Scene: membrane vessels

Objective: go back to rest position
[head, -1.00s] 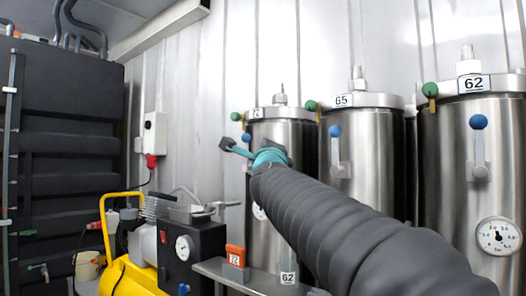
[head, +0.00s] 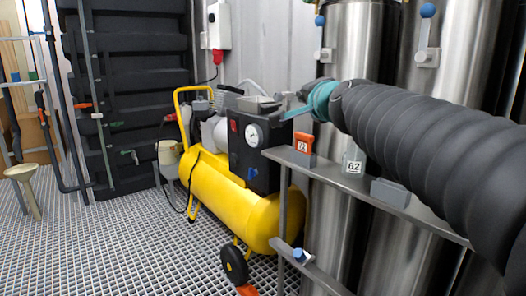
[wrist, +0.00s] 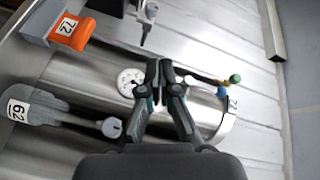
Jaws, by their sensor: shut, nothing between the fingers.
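My gripper (wrist: 160,75) is shut and empty in the wrist view, its two dark fingers side by side in front of a steel vessel. In the head view the teal wrist part of my arm hides most of it. The steel vessel (wrist: 205,108) lies sideways in the wrist view, with a round gauge, a blue knob, a green knob and the number 72 on its end. In the head view steel vessels (head: 345,45) stand along the right, their tops cut off.
Open grating floor (head: 110,245) spans the lower left.

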